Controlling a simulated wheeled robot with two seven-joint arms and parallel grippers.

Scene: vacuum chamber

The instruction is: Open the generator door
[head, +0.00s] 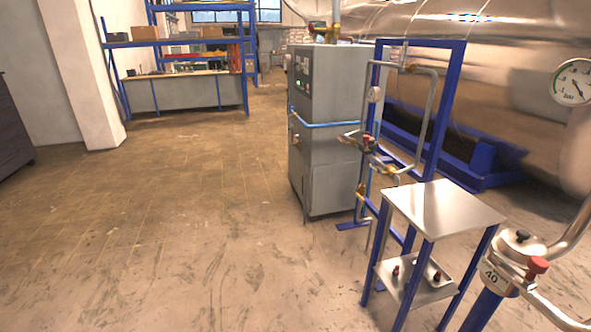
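A tall grey generator cabinet (328,130) stands right of the picture's middle, some distance ahead. A small control panel with lights (301,74) is on the upper part of its narrow left-facing side. A blue band (325,124) runs around it at mid height. A small brass-coloured fitting (295,138) shows on the left-facing side below the band. The door's outline is too small to make out clearly, and I see no open gap. Neither of my grippers is in view.
A blue pipe frame (447,110) with valves and a metal-topped stand (443,207) are at the right, in front of the large metal tank (480,50). A blue-framed workbench (185,95) is at the back left. The floor (170,230) at left and centre is clear.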

